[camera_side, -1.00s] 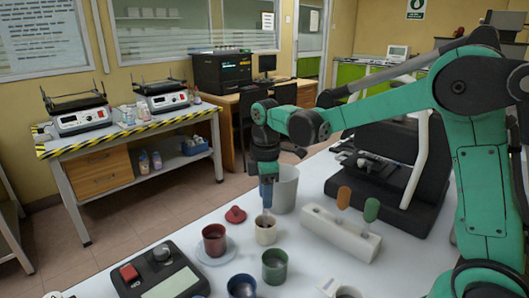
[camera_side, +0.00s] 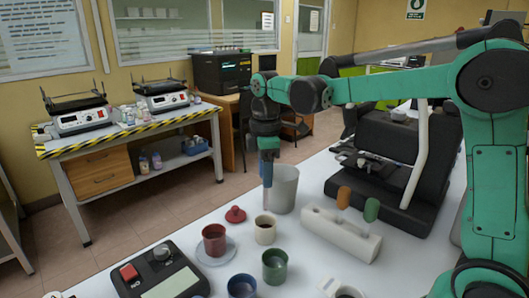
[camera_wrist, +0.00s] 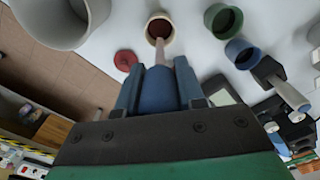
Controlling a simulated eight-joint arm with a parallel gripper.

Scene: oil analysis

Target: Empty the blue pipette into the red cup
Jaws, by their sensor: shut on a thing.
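My gripper (camera_side: 268,152) is shut on the blue pipette (camera_side: 267,172), which hangs upright with its tip down. The pipette's pale, pinkish stem ends just above the cream cup (camera_side: 265,232), apart from its rim. In the wrist view, the blue pipette (camera_wrist: 159,90) is between my fingers, and its stem points towards the cream cup (camera_wrist: 152,22), with dark brown contents. The red cup (camera_side: 214,242) stands on a pale saucer (camera_side: 231,252), left of and nearer than the cream cup. I cannot make out the red cup in the wrist view.
A red lid (camera_side: 235,214) lies behind the red cup. A green cup (camera_side: 275,267) and a blue cup (camera_side: 242,287) stand in front. A grey bucket (camera_side: 285,188) is behind the cream cup. A white rack (camera_side: 340,236) holds orange and green pipettes at right. A control device (camera_side: 160,276) lies left.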

